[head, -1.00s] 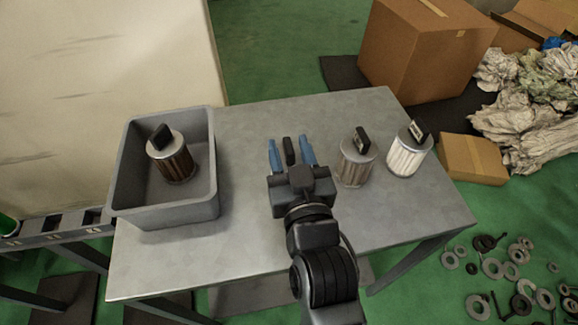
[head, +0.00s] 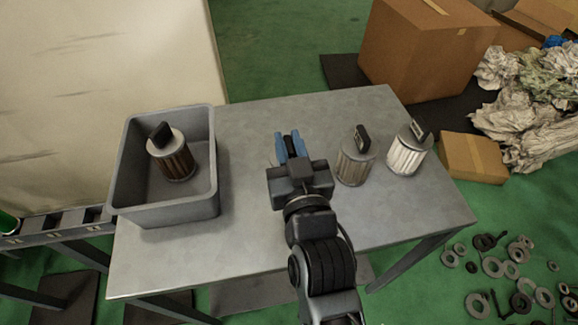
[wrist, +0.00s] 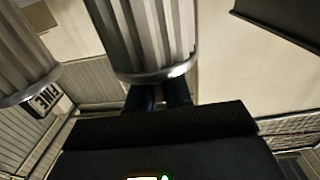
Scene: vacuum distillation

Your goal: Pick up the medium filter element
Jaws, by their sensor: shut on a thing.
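My gripper (head: 291,144) is shut on the black handle of a filter element over the middle of the table. In the head view my gripper hides this filter's body. In the wrist view its pale pleated body (wrist: 145,30) and shiny metal rim show just beyond the fingers; I cannot read its label or tell whether it touches the table. Another pleated filter (wrist: 22,50) is at the wrist view's left, with a tag reading "FINE". In the head view, a grey-brown filter (head: 353,167) and a white filter (head: 405,158) stand right of my gripper, both with black handles.
A grey bin (head: 162,213) on the table's left holds a dark brown filter (head: 177,163). The grey table (head: 240,255) is clear in front and behind. Cardboard boxes (head: 420,55) and crumpled paper lie beyond it at right; metal rings lie on the floor.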

